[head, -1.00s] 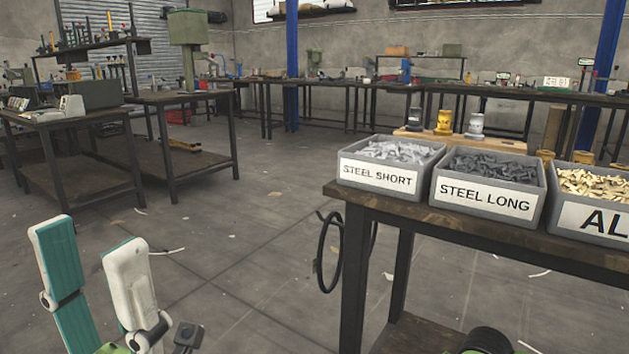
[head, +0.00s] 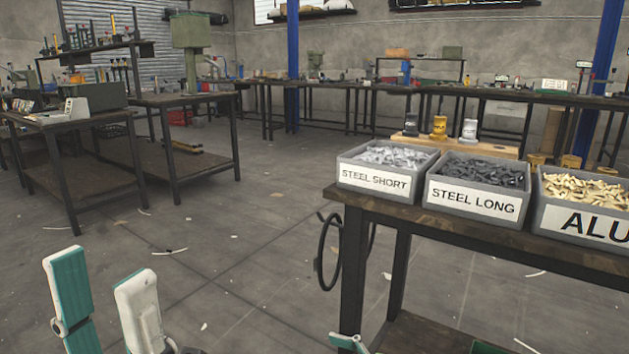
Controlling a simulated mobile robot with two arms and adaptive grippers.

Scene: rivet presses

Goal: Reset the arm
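My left gripper (head: 100,270) shows at the bottom left of the head view. Its two fingers, one with a teal pad and one white, stand upright and well apart with nothing between them. The gripper is over the floor, clear of the benches. A small teal and white piece, likely a fingertip of my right gripper (head: 348,342), shows at the bottom edge beside the near bench's leg. The rest of that gripper is out of the picture, so I cannot tell its opening.
The near bench (head: 480,236) at right carries grey bins labelled STEEL SHORT (head: 374,181), STEEL LONG (head: 472,202) and ALU (head: 590,222), full of rivets. Cups stand on a wooden board (head: 490,145) behind. A workbench (head: 75,122) stands at left. Open floor (head: 240,240) lies between.

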